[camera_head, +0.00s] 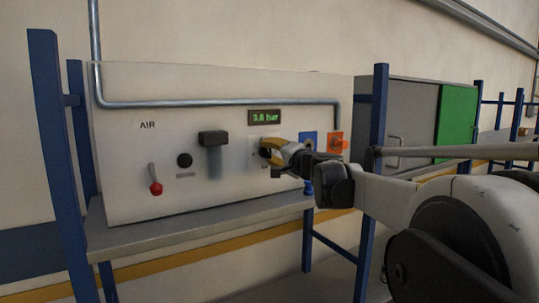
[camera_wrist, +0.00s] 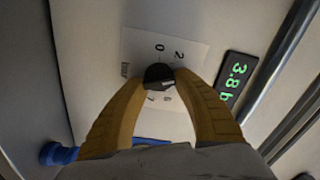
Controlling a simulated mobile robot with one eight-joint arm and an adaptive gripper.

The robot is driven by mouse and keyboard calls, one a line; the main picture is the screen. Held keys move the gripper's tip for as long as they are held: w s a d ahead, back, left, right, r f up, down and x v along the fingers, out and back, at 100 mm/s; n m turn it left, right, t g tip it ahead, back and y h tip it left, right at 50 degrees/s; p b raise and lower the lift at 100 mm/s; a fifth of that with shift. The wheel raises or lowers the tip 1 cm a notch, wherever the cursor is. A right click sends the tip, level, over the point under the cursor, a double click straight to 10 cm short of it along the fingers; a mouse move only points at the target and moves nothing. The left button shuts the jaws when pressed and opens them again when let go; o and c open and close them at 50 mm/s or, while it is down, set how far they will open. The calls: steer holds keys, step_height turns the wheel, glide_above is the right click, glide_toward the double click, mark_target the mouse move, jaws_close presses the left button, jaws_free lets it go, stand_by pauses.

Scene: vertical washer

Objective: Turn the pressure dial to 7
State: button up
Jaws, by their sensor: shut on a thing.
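The pressure dial (camera_wrist: 160,75) is a small black round knob on a white scale plate (camera_wrist: 185,50) with numbers such as 0, 2, 6 and 7 around it. My gripper (camera_head: 267,152) has its yellow fingers at the panel in the head view. In the wrist view my gripper (camera_wrist: 160,80) is shut on the dial, one finger on each side. The green display (camera_head: 264,117) above the dial reads about 3.8 bar; it also shows in the wrist view (camera_wrist: 235,78). The fingers hide part of the scale.
The white panel (camera_head: 130,199) also bears a red-tipped lever (camera_head: 155,187), a black knob (camera_head: 184,160) and a dark block-shaped fitting (camera_head: 213,138). Blue (camera_head: 308,140) and orange (camera_head: 336,143) plates sit right of the dial. A metal pipe (camera_head: 180,104) crosses above. Blue frame posts (camera_head: 379,118) flank the panel.

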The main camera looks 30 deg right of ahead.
steer(key=m+b, duration=0.1)
steer(key=m, duration=0.5)
steer(key=shift+f, duration=0.1)
steer(key=m, duration=0.6)
steer(key=shift+f+m+b, duration=0.15)
steer(key=shift+m+b, duration=0.2)
steer(key=shift+m, duration=0.05)
steer(key=m, duration=0.6)
steer(key=shift+a+b, duration=0.15)
steer(key=shift+b, duration=0.15)
steer(key=m, duration=0.5)
steer(key=shift+a, duration=0.15)
steer(key=shift+m, duration=0.4)
steer(key=o, duration=1.2)
steer(key=shift+f, duration=0.1)
steer(key=shift+c, duration=0.2)
